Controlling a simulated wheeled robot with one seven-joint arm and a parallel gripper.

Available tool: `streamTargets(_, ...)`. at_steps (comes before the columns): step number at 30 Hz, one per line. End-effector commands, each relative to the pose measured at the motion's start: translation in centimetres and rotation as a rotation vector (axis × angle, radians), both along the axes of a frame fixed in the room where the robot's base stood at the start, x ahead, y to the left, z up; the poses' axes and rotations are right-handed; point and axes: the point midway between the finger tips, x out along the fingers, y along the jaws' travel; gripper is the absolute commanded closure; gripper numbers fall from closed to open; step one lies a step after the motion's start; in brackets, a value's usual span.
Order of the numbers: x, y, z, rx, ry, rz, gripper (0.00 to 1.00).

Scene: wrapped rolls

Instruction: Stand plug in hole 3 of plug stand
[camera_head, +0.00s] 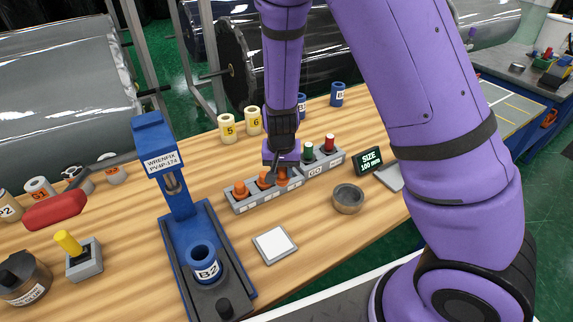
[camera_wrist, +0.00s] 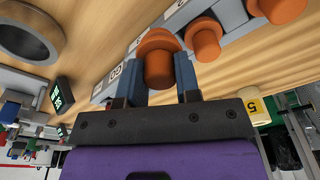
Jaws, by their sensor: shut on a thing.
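The plug stand (camera_head: 262,200) is a low grey bar on the wooden bench, with numbered labels along it. Orange plugs stand in it, one at its left end (camera_head: 240,189) and one in the middle (camera_head: 264,180); both also show in the wrist view (camera_wrist: 280,8) (camera_wrist: 204,40). My gripper (camera_head: 281,168) points down at the stand's right end. In the wrist view its two fingers (camera_wrist: 158,78) are shut on a third orange plug (camera_wrist: 158,66). That plug is by the label that looks like 3. Whether it is fully seated in the hole is hidden.
The grey GO block (camera_head: 322,163) with green and red pieces adjoins the stand's right end. A round grey cup (camera_head: 348,198), a white pad (camera_head: 274,245) and the SIZE display (camera_head: 369,161) lie nearby. A blue press (camera_head: 185,205) stands left. Yellow rolls (camera_head: 253,120) stand behind.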

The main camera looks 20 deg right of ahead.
Motion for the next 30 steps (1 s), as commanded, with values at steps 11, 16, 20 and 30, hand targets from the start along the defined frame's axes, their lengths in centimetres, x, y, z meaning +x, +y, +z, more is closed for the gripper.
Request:
streamTargets(11, 5.5, -3.4, -0.6, 0.0, -0.001, -0.001, 0.93)
streamTargets(16, 5.7, -3.6, -1.2, -0.001, 0.001, 0.001, 0.93)
streamTargets(20, 5.6, -3.6, -2.9, -0.001, 0.003, -0.001, 0.93)
streamTargets(30, 5.7, -3.5, -4.1, 0.0, -0.001, 0.0, 0.93)
